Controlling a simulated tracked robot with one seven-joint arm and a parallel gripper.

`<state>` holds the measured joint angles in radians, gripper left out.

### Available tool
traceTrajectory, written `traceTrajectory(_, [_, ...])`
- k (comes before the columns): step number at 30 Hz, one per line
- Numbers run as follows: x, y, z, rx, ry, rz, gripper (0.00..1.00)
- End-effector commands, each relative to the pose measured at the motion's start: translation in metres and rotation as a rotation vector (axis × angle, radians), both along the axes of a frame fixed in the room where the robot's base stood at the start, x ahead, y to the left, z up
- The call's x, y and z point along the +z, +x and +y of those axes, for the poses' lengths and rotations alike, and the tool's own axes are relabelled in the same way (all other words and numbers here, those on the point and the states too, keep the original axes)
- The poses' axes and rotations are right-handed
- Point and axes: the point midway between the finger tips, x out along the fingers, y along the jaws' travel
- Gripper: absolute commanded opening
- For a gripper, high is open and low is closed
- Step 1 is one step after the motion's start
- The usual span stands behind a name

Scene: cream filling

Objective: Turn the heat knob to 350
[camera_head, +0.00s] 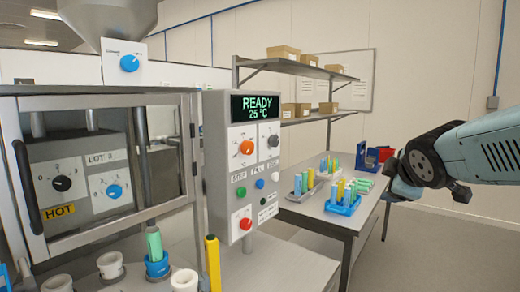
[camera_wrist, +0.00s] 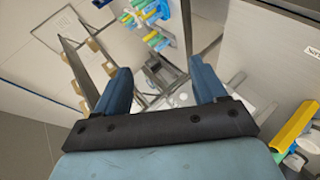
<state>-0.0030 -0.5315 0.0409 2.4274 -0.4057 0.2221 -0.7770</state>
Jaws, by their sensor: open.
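A grey control panel (camera_head: 242,168) stands left of centre in the head view. Its display (camera_head: 257,106) reads "READY 25 °C". Below it are an orange-red knob (camera_head: 247,147) on a white dial plate and a black knob (camera_head: 273,141). The dial print is too small to read, so I cannot tell which knob is for heat. My gripper (camera_head: 396,180) is at the right, well apart from the panel. In the wrist view its two blue fingers (camera_wrist: 160,70) are spread with nothing held between them.
Left of the panel is a windowed cabinet (camera_head: 105,92) with a black knob (camera_head: 62,183), a blue knob (camera_head: 114,191) and a "HOT" label. A side table (camera_head: 318,224) holds trays of tubes. Open air separates panel and gripper.

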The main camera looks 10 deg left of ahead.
Motion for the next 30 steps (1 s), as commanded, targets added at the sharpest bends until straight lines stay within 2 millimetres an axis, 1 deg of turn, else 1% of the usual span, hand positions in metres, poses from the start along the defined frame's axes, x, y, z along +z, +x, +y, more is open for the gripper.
traceTrajectory(1, [0.007,0.018,0.008,0.097,-0.113,-0.047,0.70])
traceTrajectory(3, [0.018,0.040,0.023,0.244,-0.288,-0.128,0.70])
traceTrajectory(5, [0.027,0.057,0.039,0.368,-0.438,-0.202,0.70])
traceTrajectory(6, [0.032,0.067,0.051,0.449,-0.537,-0.256,0.70])
traceTrajectory(8, [0.038,0.079,0.069,0.567,-0.683,-0.337,0.70])
traceTrajectory(9, [0.041,0.086,0.082,0.645,-0.779,-0.396,0.70])
traceTrajectory(11, [0.045,0.094,0.103,0.756,-0.919,-0.493,0.70])
traceTrajectory(12, [0.046,0.097,0.118,0.828,-1.008,-0.562,0.70])
traceTrajectory(15, [0.046,0.100,0.152,0.986,-1.213,-0.744,0.70])
traceTrajectory(18, [0.044,0.097,0.181,1.101,-1.375,-0.929,0.70])
traceTrajectory(21, [0.041,0.090,0.200,1.173,-1.488,-1.088,0.70])
traceTrajectory(25, [0.038,0.082,0.215,1.216,-1.570,-1.225,0.70])
traceTrajectory(30, [0.037,0.081,0.224,1.230,-1.602,-1.285,0.70])
